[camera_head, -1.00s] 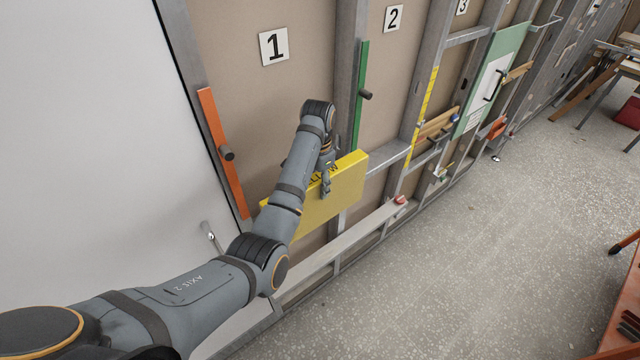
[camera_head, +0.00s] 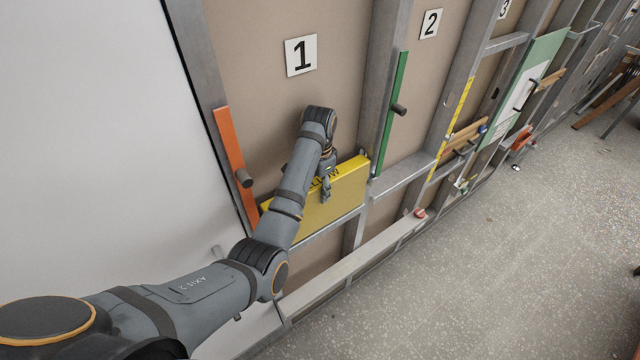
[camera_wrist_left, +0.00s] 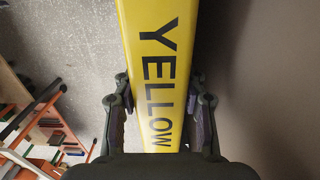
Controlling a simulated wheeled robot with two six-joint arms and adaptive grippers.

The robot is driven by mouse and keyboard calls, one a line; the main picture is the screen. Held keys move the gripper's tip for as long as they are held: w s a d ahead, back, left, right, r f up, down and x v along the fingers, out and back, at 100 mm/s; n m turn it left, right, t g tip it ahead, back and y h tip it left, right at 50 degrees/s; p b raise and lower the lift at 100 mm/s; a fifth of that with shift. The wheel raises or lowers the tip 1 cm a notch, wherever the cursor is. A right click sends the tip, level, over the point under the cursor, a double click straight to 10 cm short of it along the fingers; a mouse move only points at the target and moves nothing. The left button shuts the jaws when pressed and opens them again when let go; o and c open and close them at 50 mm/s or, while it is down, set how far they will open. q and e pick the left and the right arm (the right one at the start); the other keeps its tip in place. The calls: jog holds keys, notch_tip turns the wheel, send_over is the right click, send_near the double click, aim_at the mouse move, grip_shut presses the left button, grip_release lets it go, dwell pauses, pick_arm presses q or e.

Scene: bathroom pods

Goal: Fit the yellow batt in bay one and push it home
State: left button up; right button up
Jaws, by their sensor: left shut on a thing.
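The yellow batt (camera_head: 335,198) is a flat yellow block with its name printed on its top edge. In the head view it stands upright at the lower part of bay one, under the number 1 plate (camera_head: 301,55), between the orange strip (camera_head: 232,158) and the green strip (camera_head: 392,110). My left gripper (camera_head: 326,186) is shut on the batt's top edge. In the left wrist view the batt (camera_wrist_left: 160,70) runs between both fingers. My arm hides its left part, so I cannot tell how deep it sits in the bay. My right gripper is not in view.
Each strip bears a dark peg, the orange one's (camera_head: 244,178) and the green one's (camera_head: 399,109). A ledge (camera_head: 350,263) runs low along the wall with a small red item (camera_head: 420,213) on it.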

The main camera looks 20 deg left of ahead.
pick_arm(q)
jog(key=shift+s+d, duration=0.4)
jog(key=shift+s, duration=0.1)
jog(key=o, duration=0.9)
jog(key=shift+w+a+f, duration=0.1)
jog(key=shift+w, duration=0.05)
jog(key=o, duration=0.5)
jog(key=shift+w+a+f, duration=0.1)
jog(key=shift+w, duration=0.05)
jog(key=shift+c, duration=0.2)
jog(key=shift+s, duration=0.2)
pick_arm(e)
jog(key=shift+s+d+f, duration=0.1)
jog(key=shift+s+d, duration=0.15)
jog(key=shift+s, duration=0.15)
